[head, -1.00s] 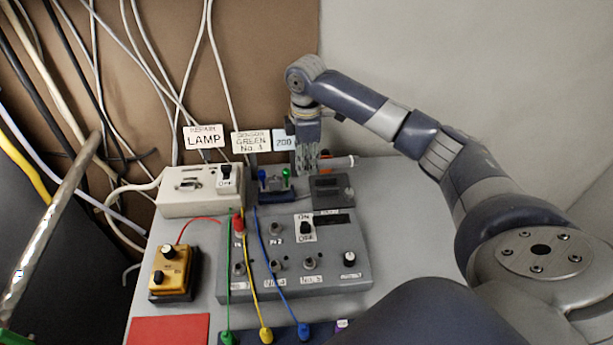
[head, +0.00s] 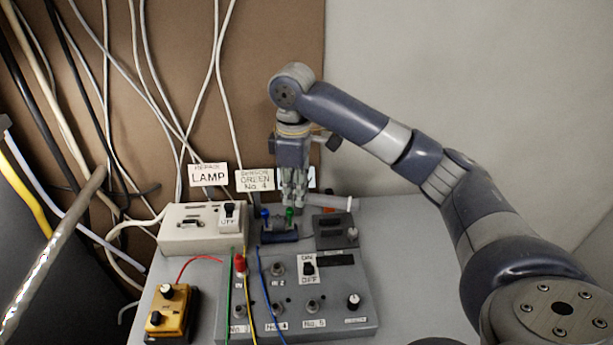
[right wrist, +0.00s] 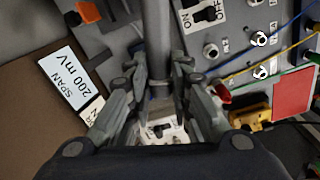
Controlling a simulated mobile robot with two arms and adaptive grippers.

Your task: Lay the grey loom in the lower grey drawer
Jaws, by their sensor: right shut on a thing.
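My right gripper (head: 293,203) is pointing down at the back of the bench, beside the blue and green posts of a small stand (head: 279,236). It is shut on a pale grey rod-like piece (head: 340,203), which looks like the grey loom and sticks out to the right of the fingers. In the right wrist view the grey loom (right wrist: 158,40) runs from the top edge down between the fingers (right wrist: 160,88). Its far end is hidden by the gripper. I cannot make out a grey drawer in either view. My left gripper is not in view.
A grey panel (head: 335,290) with switches and sockets stands in front, a cream lamp box (head: 190,240) at left, and a yellow box (head: 165,322) nearer. Cables hang along the brown wall. Bare bench top (head: 410,225) shows at right.

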